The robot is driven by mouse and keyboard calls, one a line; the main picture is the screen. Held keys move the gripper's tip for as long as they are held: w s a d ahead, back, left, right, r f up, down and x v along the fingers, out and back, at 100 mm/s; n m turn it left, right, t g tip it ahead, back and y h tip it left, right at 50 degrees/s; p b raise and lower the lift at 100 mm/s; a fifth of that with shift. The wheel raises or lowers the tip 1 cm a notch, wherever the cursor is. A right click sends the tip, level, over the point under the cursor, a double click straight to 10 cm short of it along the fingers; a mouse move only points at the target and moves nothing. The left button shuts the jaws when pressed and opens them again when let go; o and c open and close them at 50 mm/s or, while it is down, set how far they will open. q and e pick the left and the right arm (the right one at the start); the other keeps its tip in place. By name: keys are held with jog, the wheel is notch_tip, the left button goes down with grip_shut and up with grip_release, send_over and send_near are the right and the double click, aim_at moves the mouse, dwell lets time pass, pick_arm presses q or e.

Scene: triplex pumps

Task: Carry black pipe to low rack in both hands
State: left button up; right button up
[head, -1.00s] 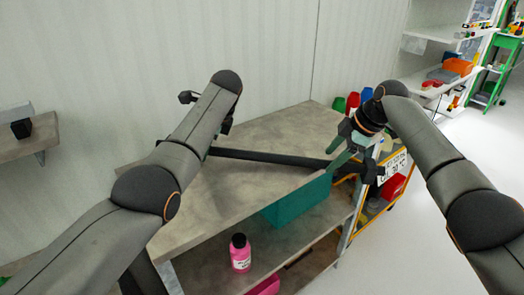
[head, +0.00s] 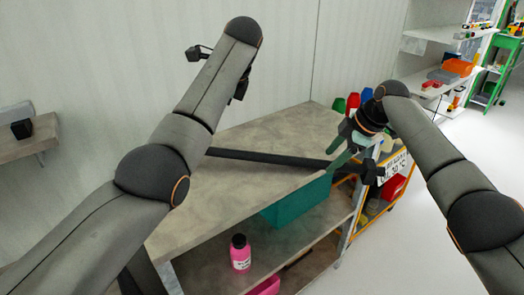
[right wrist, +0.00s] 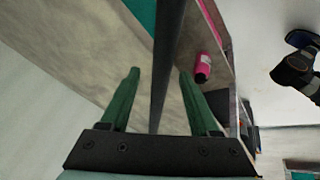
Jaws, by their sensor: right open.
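The black pipe (head: 262,156) lies along the grey tabletop, its left end near my left arm. My right gripper (head: 331,158) is at the pipe's right part. In the right wrist view, the gripper's two green fingers (right wrist: 160,80) stand apart, one on each side of the pipe (right wrist: 168,55), with gaps showing, so it is open. My left arm is raised above the table's left part, clear of the pipe. Only dark parts of its hand (head: 241,87) show behind the arm; its fingers are hidden. I cannot make out which thing is the low rack.
The table (head: 225,190) has a teal box (head: 300,204) under its top and a pink bottle (head: 240,253) on its lower shelf. A cart with a yellow frame (head: 391,205) stands at its right end. A wall rises behind. The floor at right is clear.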

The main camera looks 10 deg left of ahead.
jog(key=v, duration=1.2)
jog(key=shift+f, duration=0.1)
